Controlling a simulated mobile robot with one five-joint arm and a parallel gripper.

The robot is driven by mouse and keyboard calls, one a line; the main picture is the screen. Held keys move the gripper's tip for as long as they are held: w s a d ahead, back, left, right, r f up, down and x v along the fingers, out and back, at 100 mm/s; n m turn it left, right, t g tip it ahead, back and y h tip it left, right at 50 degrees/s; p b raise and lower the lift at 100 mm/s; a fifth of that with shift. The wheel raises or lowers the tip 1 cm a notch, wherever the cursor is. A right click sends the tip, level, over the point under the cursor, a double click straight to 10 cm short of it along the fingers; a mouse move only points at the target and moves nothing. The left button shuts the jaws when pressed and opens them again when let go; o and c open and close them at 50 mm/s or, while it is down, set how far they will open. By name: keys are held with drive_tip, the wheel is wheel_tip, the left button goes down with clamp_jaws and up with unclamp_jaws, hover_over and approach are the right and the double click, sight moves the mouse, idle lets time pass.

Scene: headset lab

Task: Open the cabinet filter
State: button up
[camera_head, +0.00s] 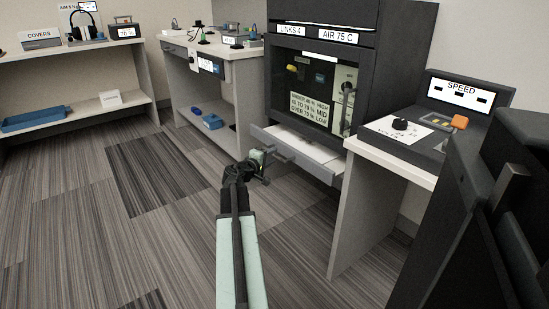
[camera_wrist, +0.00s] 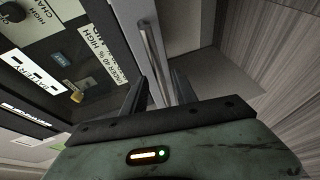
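The dark cabinet (camera_head: 388,62) has a glass front and signs reading "LINKS 4" and "AIR 75 C". A pale, shallow drawer (camera_head: 318,158) juts out at its bottom; I take it to be the cabinet filter. Its grey bar handle (camera_head: 276,146) is on the front, and it shows upright in the wrist view (camera_wrist: 151,52). My gripper (camera_head: 262,160) is at the handle. In the wrist view, the dark fingers (camera_wrist: 157,88) are apart, one on each side of the bar, with gaps visible. I cannot tell whether either finger touches it.
A side bench with a "SPEED" panel (camera_head: 459,88) and a knob (camera_head: 400,124) stands right of the cabinet. Another bench (camera_head: 240,78) stands left of it, with a blue item (camera_head: 212,121) on its lower shelf. The striped floor (camera_head: 130,235) at left is clear.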

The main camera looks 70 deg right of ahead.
drive_tip(key=x, duration=0.2)
drive_tip(key=shift+s+d+f, duration=0.1)
drive_tip(key=shift+d, duration=0.25)
clamp_jaws()
idle(1.0)
